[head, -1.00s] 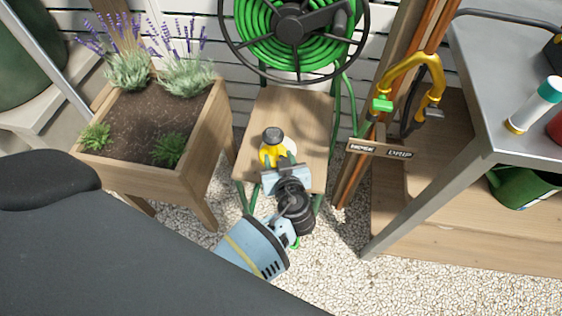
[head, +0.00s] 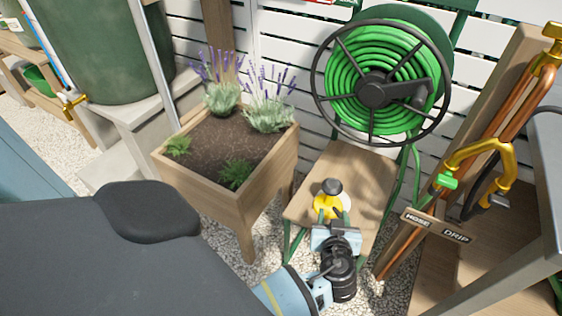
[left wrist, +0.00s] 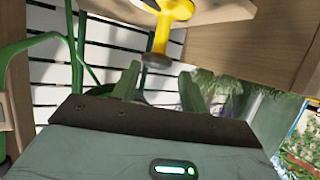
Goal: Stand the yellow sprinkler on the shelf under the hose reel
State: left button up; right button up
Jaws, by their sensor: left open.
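The yellow sprinkler (head: 323,207) with its dark cap stands upright on the wooden shelf (head: 352,165) under the green hose reel (head: 375,88). A pale round base shows under it. My left gripper (head: 334,218) is just in front of the sprinkler on the near side, open and empty. In the left wrist view the sprinkler (left wrist: 165,32) appears upside down, its cap just beyond the two open green fingers (left wrist: 160,78), apart from them as far as I can tell. My right gripper is not in view.
A wooden planter (head: 225,190) with lavender stands left of the shelf. To the right are copper pipes with a yellow tap (head: 480,155), a HOSE and DRIP sign (head: 437,227) and a grey table (head: 545,180). Bare shelf lies around the sprinkler.

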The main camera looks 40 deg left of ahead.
pick_arm(q)
jog(key=s+f+m+g+h, duration=0.2)
jog(key=s+f+m+h, duration=0.1)
jog(key=s+f, duration=0.55)
jog(key=s+f+m+g+h, duration=0.15)
jog(key=s+f, duration=0.35)
jog(key=s, duration=0.6)
jog(key=s+r+m+h, duration=0.2)
jog(key=s, duration=1)
jog(key=s+r+m+g+h, duration=0.1)
jog(key=s+r+m+h, duration=0.1)
jog(key=s, duration=1)
jog(key=shift+s+m+h, duration=0.4)
jog(key=shift+m+h, duration=0.15)
jog(key=shift+h, duration=0.3)
jog(key=shift+r+g, duration=0.1)
jog(key=shift+g, duration=0.15)
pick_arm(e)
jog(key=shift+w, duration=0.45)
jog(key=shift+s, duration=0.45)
